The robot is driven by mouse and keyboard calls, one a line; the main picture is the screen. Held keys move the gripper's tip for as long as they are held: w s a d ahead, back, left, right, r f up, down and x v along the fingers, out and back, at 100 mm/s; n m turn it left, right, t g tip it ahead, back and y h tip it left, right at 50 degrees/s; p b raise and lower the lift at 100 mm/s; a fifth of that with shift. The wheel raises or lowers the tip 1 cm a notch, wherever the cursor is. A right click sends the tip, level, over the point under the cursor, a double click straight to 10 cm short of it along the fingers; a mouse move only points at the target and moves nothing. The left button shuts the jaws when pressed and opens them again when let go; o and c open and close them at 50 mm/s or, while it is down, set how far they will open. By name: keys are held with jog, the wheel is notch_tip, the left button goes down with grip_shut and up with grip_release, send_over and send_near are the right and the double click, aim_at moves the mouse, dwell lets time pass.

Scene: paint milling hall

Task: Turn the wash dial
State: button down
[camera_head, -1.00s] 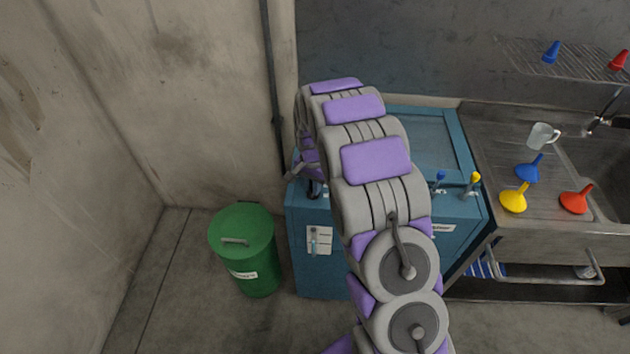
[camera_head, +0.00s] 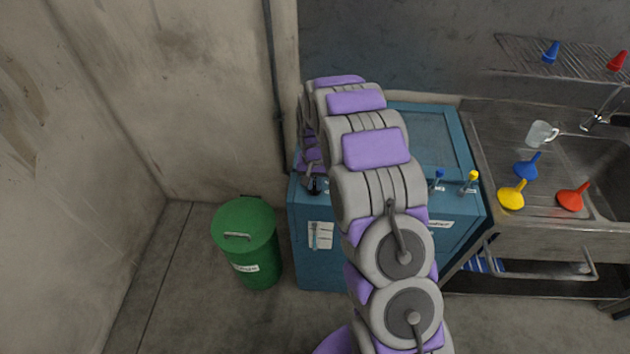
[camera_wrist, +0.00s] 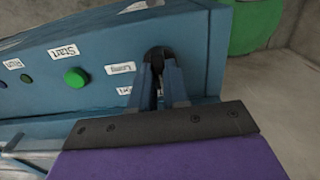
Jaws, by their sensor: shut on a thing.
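The wash dial (camera_wrist: 157,53) is a dark round knob on the blue machine's panel in the wrist view, beside labels reading "Long" and one partly covered label. My gripper (camera_wrist: 160,72) has its two fingers shut on the dial, covering part of it. In the head view the dark dial (camera_head: 315,187) shows at the front left top corner of the blue machine (camera_head: 300,240), with my gripper (camera_head: 310,180) at it. My arm hides much of the machine's middle.
A green button (camera_wrist: 76,77) labelled "Start" sits on the same panel. A green lidded bin (camera_head: 246,240) stands left of the machine. Blue (camera_head: 438,180) and yellow (camera_head: 470,182) levers stand at the machine's right. A steel sink counter (camera_head: 500,150) holds funnels and a jug.

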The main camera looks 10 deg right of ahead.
aim_at(314, 186)
jog(key=shift+s, duration=0.15)
jog(key=c, duration=1.3)
grip_release()
jog(key=shift+a, duration=0.1)
jog(key=shift+o, duration=0.9)
jog(key=shift+r, duration=0.6)
notch_tip(314, 186, up, 16)
jog(key=p, duration=0.1)
jog(key=shift+p, duration=0.35)
jog(key=shift+a, duration=0.1)
